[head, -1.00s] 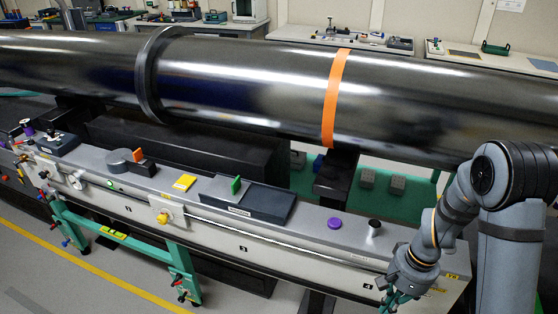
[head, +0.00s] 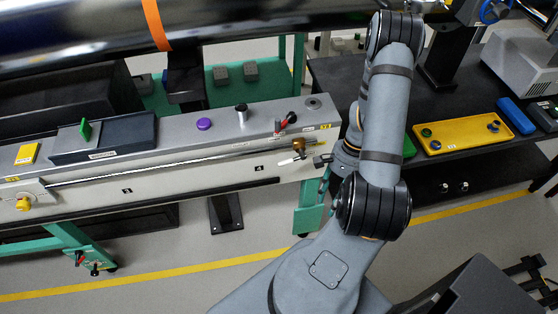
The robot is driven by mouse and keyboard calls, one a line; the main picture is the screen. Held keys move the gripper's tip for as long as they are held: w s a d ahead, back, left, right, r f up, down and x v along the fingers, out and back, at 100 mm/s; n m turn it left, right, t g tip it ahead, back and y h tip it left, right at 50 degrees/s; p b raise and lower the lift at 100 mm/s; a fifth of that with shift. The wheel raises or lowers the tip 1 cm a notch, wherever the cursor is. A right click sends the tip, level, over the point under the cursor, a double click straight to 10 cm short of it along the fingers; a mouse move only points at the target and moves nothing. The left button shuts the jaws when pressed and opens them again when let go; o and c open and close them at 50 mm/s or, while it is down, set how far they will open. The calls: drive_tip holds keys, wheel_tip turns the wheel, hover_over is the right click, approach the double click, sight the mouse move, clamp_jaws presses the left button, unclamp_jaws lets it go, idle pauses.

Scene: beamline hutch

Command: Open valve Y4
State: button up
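At the right end of the long grey bench, a brass valve body (head: 298,145) with a pale lever (head: 291,160) sits on the front face. A red-handled valve (head: 287,121) stands on the top just above it. Small yellow tags (head: 325,127) are near both, but their text is too small to read, so I cannot tell which valve is Y4. My gripper (head: 323,170) is beside the right end of the bench, just right of the pale lever. My arm partly hides it. I cannot tell whether it touches the lever or how its fingers stand.
The large steel pipe (head: 90,35) with an orange band runs above the bench. A purple knob (head: 204,124) and a dark-topped cylinder (head: 241,113) stand on the bench top. A black table with a yellow tray (head: 462,135) is at the right. Open floor lies in front.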

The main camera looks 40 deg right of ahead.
drive_tip(key=s+a+f+m+t+y+b, duration=0.1)
drive_tip(key=s+a+f+m+t+y, duration=0.3)
drive_tip(key=s+a+f+m+y, duration=0.45)
drive_tip(key=w+a+r+m+t+h, duration=0.1)
drive_tip(key=w+a+r+m+t, duration=0.35)
drive_tip(key=m, duration=0.45)
drive_tip(key=m+t+h, duration=0.8)
drive_tip(key=m+t, duration=0.2)
drive_tip(key=m, duration=0.6)
approach(287, 163)
drive_tip(key=w, duration=0.3)
drive_tip(key=w+a+p, duration=0.1)
drive_tip(key=w, duration=0.2)
drive_tip(key=w+a+p, duration=0.1)
drive_tip(key=w, duration=0.3)
drive_tip(key=shift+f, duration=0.1)
drive_tip(key=shift+w, duration=0.35)
drive_tip(key=shift+c, duration=1.3)
